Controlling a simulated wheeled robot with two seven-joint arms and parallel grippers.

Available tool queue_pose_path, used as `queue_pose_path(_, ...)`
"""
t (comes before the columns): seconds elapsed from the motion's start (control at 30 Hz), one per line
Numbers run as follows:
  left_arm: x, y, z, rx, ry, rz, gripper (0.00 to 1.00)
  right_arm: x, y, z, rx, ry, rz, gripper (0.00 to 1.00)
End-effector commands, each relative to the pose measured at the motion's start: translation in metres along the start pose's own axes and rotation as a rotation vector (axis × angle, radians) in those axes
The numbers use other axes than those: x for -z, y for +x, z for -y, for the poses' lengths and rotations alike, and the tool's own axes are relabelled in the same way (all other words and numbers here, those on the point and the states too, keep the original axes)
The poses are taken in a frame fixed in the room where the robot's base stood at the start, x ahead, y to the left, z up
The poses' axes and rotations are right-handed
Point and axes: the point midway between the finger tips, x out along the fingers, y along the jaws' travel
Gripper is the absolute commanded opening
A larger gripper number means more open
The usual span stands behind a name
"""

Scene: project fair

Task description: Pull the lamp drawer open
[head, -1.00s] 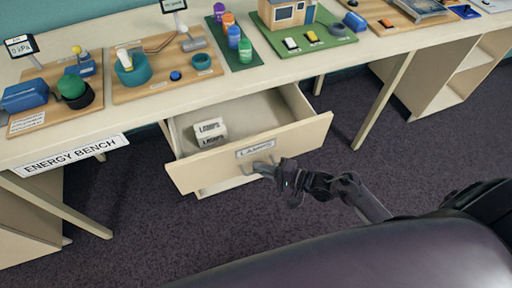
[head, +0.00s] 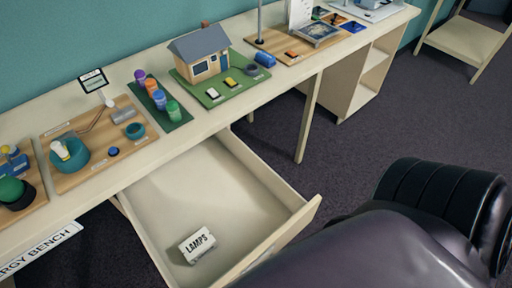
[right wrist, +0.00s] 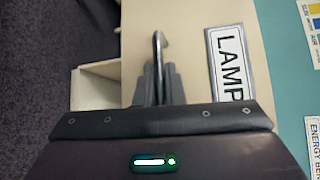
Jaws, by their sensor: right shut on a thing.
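The lamp drawer (head: 222,180) is pulled well out from under the bench in the head view, with its inside open to view. A white box marked LAMPS (head: 197,245) lies in it near the front. My right gripper (right wrist: 160,82) is shut on the drawer handle (right wrist: 158,48) in the right wrist view. The LAMPS label (right wrist: 229,65) on the drawer front is beside the handle there. In the head view my own body hides the right gripper and the handle. My left gripper is not in view.
A bench leg (head: 309,118) stands right of the drawer. Dark carpet (head: 380,130) is clear farther right.

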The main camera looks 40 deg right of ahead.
Motion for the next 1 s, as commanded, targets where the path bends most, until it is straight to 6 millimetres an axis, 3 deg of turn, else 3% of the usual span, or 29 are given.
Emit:
queue_pose_path(0.2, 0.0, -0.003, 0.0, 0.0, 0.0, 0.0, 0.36, -0.012, -0.012, -0.003, 0.0, 0.001, 0.001, 0.0)
queue_pose_path(0.63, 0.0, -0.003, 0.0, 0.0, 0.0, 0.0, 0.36, -0.014, -0.014, -0.004, -0.001, 0.001, 0.002, 0.0)
queue_pose_path(0.67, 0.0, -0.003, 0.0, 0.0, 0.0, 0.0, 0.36, -0.014, -0.014, -0.004, -0.001, 0.001, 0.002, 0.1)
queue_pose_path(0.73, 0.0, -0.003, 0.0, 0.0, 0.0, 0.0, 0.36, -0.014, -0.014, -0.004, -0.001, 0.001, 0.002, 0.18)
queue_pose_path(1.0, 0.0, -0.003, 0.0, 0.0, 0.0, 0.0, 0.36, -0.014, -0.015, -0.005, -0.001, 0.001, 0.001, 0.18)
